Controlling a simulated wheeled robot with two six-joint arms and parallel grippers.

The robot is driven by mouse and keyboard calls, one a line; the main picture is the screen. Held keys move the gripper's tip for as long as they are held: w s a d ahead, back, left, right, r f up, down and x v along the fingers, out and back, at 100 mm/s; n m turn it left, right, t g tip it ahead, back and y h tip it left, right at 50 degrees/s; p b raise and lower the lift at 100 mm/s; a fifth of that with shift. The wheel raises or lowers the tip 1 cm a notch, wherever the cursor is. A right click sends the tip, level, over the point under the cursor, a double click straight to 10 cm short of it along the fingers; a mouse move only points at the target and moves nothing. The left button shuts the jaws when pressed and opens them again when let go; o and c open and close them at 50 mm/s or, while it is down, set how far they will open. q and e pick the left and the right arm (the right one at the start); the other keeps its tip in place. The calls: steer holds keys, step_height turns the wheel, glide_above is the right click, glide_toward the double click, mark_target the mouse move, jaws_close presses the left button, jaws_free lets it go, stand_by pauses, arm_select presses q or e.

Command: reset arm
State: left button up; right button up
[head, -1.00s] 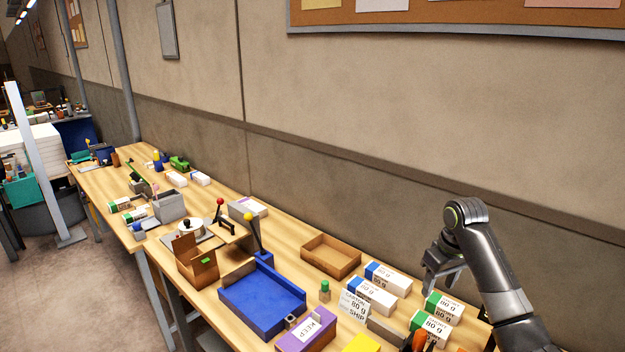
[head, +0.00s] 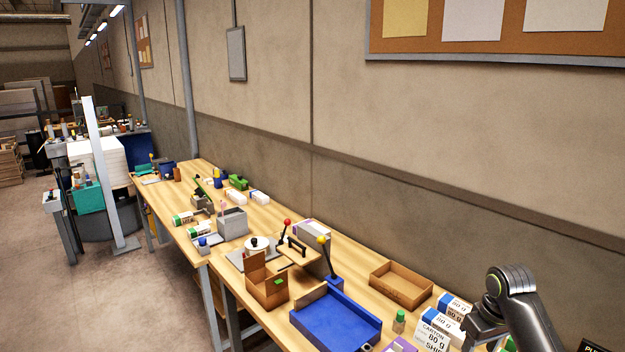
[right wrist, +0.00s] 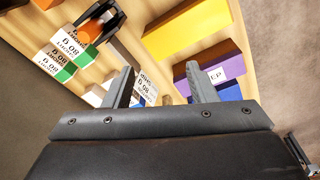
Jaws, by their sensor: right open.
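My right arm comes in at the lower right of the head view, with its gripper (head: 478,322) partly cut off above the bench near the white reams. In the right wrist view my right gripper (right wrist: 165,88) has its two fingers spread apart, with nothing held between them. Beyond the fingers lie a purple ream (right wrist: 215,50) with a label, a yellow block (right wrist: 190,32), and white reams with green ends (right wrist: 60,55).
A wall runs behind the bench. Open floor (head: 150,300) lies to the left.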

steer(key=s+a+f, duration=0.3)
steer(key=s+f, duration=0.6)
steer(key=s+a+f+m+t+h, duration=0.1)
steer(key=s+m, duration=0.1)
steer(key=s, duration=1.1)
steer(key=s+a+f+m+t+h, duration=0.1)
steer(key=s+a, duration=0.1)
steer(key=s, duration=1.1)
step_height(320, 180, down, 33)
steer(key=d+g+b, duration=0.1)
steer(key=d+b, duration=0.1)
steer(key=b, duration=0.6)
arm_select(q)
step_height(320, 180, down, 14)
steer(key=b, duration=0.6)
steer(key=shift+a+f, duration=0.25)
steer(key=shift+a, duration=0.2)
arm_select(e)
steer(key=s+f, duration=0.7)
steer(key=f, duration=0.3)
steer(key=s+a+f+g+y, duration=0.1)
steer(key=s+f, duration=0.7)
steer(key=f, duration=0.3)
steer(key=shift+s+a+f, duration=0.15)
steer(key=shift+f, duration=0.15)
